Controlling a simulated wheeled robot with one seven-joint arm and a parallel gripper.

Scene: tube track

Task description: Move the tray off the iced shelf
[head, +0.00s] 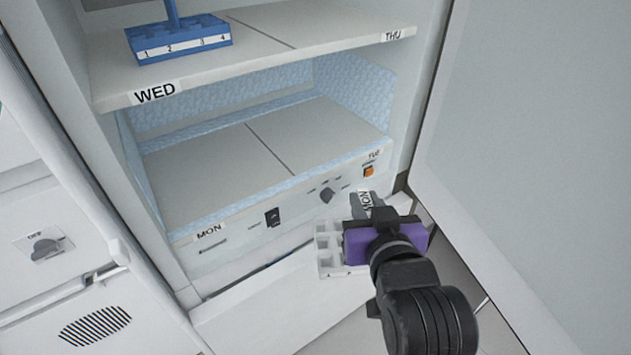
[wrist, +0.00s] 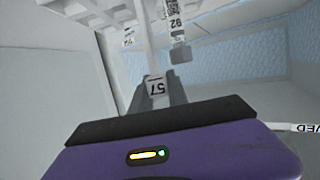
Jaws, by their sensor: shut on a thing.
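My gripper (head: 366,206) is in front of the freezer's lower right, shut on a white tray (head: 328,262) with square openings. The tray is clear of the shelves, and my purple wrist covers part of it. In the wrist view, the grey fingers (wrist: 157,95) close around the tray's pale upright handle (wrist: 144,42), with a label reading 57 by the fingertips. A tube with a label reading 82 (wrist: 177,22) shows beside the handle. The iced shelf (head: 205,180), marked MON and TUE, has frosted walls and a bare top.
A blue tray (head: 180,42) numbered 1 to 4 stands on the upper shelf (head: 260,68), marked WED and THU. An open door (head: 535,150) stands close on the right. A control panel with knob (head: 327,194) runs below the iced shelf. A white cabinet is at left.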

